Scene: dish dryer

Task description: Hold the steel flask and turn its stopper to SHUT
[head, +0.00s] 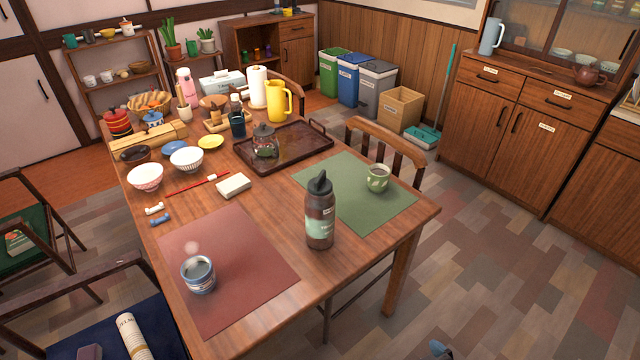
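No thing in the head view is plainly a steel flask with a marked stopper. A dark brown bottle (320,222) with a black lid and a pale green label stands upright at the table's near right, between the two mats. A pink flask-like bottle (187,88) stands at the table's far left, and a pale grey-blue jug or flask (491,36) stands on the right cabinet. Any SHUT mark is too small to read. Neither gripper can be made out; a small blue-grey part at the bottom edge is unclear.
A steel-coloured cup or tin (198,276) stands on the red mat (238,262). Behind are a brown tray (310,150) with a glass jar, bowls, and a yellow jug (278,101). Chairs flank the table.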

